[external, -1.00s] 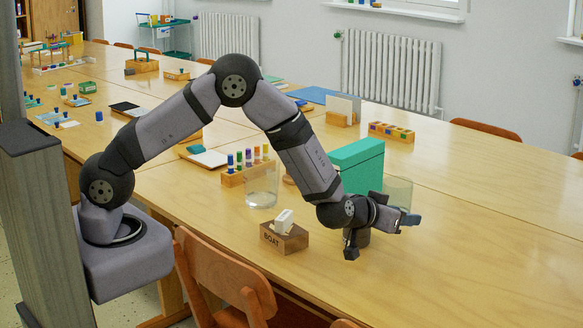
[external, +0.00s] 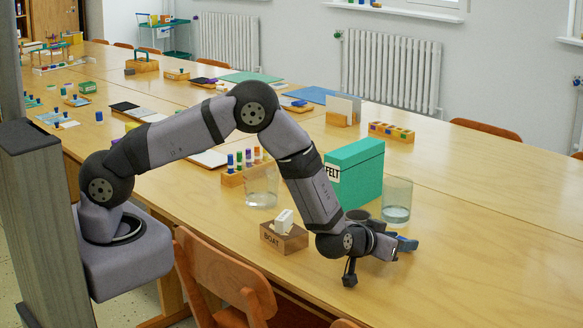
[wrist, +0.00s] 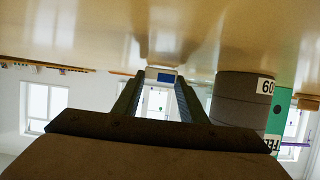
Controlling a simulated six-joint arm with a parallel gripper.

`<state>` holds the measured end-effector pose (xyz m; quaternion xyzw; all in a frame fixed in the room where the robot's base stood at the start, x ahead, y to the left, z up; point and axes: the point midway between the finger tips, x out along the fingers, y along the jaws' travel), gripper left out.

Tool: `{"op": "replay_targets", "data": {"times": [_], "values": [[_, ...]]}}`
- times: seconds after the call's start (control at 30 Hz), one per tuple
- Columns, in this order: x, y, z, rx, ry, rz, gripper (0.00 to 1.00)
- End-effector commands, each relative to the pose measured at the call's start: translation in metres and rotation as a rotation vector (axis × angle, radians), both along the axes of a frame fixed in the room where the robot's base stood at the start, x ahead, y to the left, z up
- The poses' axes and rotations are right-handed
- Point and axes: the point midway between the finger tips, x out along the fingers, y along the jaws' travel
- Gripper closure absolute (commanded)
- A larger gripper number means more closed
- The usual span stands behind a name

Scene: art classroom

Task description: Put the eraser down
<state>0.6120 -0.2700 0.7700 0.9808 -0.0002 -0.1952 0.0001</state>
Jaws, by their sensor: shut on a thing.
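My gripper (external: 396,250) is low over the near part of the table, with its fingers pointing right. It is shut on the eraser (external: 407,243), which shows blue at the fingertips in the external view. In the wrist view, the eraser (wrist: 162,75) is a small white and blue block between the two dark fingers (wrist: 158,100). The tabletop fills the top of that view, close to the eraser. I cannot tell whether the eraser touches the table.
A dark grey cylinder (wrist: 240,100) marked "60" stands beside my gripper. Behind are a glass (external: 397,200) and a green FELT box (external: 355,175). A wooden BOAT box (external: 284,240) holding a white block is to the left. The table at right is clear.

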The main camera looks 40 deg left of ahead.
Motion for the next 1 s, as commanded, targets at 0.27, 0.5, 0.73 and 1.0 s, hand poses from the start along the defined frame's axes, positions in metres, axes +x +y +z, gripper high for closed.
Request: {"op": "replay_targets", "data": {"times": [0.27, 0.5, 0.73, 1.0], "values": [[0.0, 0.0, -0.003, 0.0, 0.0, 0.0, 0.55], [0.0, 0.0, -0.003, 0.0, 0.0, 0.001, 0.43], [0.0, 0.0, 0.002, 0.0, 0.0, 0.0, 0.43], [-0.027, -0.001, 0.012, 0.0, 0.001, -0.002, 0.43]]}}
